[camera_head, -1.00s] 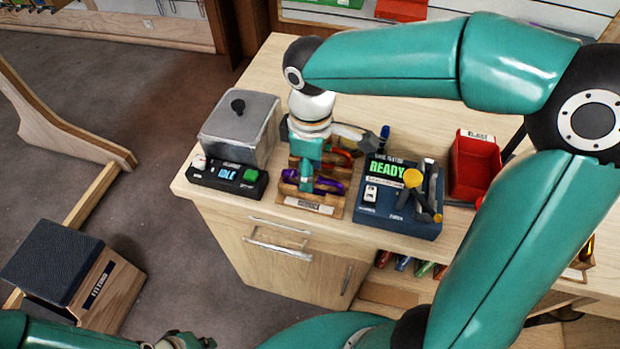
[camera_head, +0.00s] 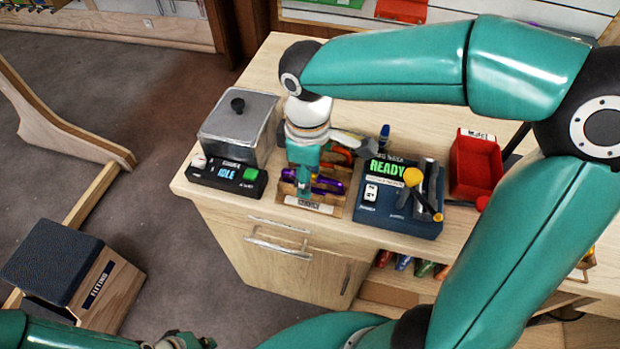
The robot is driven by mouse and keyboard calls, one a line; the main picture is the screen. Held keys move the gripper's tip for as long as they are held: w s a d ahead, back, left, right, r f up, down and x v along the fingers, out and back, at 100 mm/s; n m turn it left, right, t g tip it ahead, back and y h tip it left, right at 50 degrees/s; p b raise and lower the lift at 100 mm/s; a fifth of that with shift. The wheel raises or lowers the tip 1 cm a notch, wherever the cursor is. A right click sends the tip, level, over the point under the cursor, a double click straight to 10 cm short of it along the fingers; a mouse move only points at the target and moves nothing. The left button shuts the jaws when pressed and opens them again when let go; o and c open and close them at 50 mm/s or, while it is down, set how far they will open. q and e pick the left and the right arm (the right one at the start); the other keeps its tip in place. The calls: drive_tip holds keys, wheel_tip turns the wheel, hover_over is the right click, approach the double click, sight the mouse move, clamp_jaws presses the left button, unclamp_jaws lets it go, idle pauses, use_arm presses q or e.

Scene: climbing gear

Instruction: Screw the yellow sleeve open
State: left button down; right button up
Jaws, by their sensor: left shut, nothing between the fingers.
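Carabiners lie in a small wooden rack (camera_head: 312,208) near the table's front edge. An orange-red one (camera_head: 341,154) is at the back and a purple one (camera_head: 328,185) is nearer. I cannot make out a yellow sleeve on them; my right gripper covers part of the rack. My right gripper (camera_head: 303,188) points down over the rack's left part, and its fingertips are too small to read. My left gripper (camera_head: 186,342) is shut and empty at the bottom edge, well away from the table and partly cut off.
A blue tester (camera_head: 372,221) reading READY, with a yellow knob (camera_head: 413,177), stands right of the rack. A black box (camera_head: 208,180) reading IDLE and a grey lidded metal box (camera_head: 238,128) stand left. A red bin (camera_head: 475,165) is further right. The table between tester and bin is narrow but clear.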

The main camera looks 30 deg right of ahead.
drive_tip(key=shift+f, duration=0.15)
drive_tip(key=shift+f+b, duration=1.05)
drive_tip(key=shift+f, duration=0.2)
drive_tip(key=shift+w+d, duration=0.5)
drive_tip(key=shift+d, duration=0.1)
drive_tip(key=shift+r+p, duration=1.45)
drive_tip(key=shift+r, duration=0.05)
drive_tip(key=shift+s+a, duration=0.45)
drive_tip(key=shift+a, duration=0.2)
drive_tip(key=shift+f+b, duration=0.2)
drive_tip(key=shift+b, duration=0.1)
